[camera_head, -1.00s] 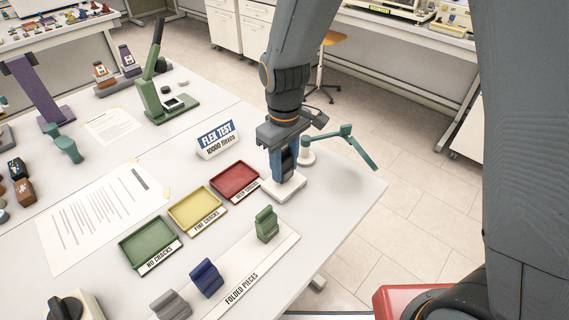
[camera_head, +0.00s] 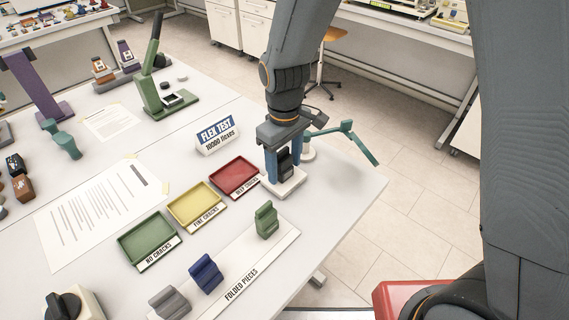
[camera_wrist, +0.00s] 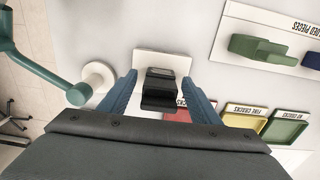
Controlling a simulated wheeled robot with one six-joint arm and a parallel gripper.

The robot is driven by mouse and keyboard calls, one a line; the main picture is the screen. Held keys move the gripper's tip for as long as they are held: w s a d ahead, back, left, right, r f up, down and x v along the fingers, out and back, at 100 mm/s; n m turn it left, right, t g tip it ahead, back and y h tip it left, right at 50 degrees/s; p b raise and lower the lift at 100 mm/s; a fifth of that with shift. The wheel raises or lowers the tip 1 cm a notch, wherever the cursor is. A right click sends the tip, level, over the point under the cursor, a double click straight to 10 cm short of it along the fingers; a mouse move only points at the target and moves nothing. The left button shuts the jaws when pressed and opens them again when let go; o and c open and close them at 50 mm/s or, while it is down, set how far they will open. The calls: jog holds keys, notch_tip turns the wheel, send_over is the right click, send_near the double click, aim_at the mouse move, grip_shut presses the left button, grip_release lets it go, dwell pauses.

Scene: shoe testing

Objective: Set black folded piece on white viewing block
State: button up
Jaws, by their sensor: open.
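The black folded piece (camera_wrist: 158,95) stands on the white viewing block (camera_wrist: 176,62), between my fingers in the wrist view. In the head view the piece (camera_head: 284,163) shows partly between the blue fingers, and the block (camera_head: 286,190) lies under it at the table's right side. My gripper (camera_wrist: 160,86) is open, with a finger on each side of the piece and visible gaps to it in the wrist view. In the head view the gripper (camera_head: 285,178) points down with its tips close to the block.
A teal jointed arm on a round white base (camera_head: 308,153) stands just right of the block. Red (camera_head: 234,178), yellow (camera_head: 197,206) and green (camera_head: 150,241) trays lie left. A labelled strip (camera_head: 262,262) holds green, blue and grey folded pieces in front.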

aim_at(286, 158)
notch_tip(286, 158, up, 8)
jog(key=shift+f+b, duration=0.15)
jog(key=shift+b, duration=0.8)
jog(key=shift+d, duration=0.1)
jog(key=s+d+m+t+p, duration=0.1)
jog(key=s+d+m, duration=0.2)
jog(key=d, duration=0.7)
jog(key=s+d+m+t+p, duration=0.1)
jog(key=s+d+m, duration=0.2)
jog(key=d+m, duration=0.3)
jog(key=d, duration=0.4)
jog(key=shift+d+r+m, duration=0.25)
jog(key=shift+r+m, duration=0.05)
jog(key=shift+s, duration=0.1)
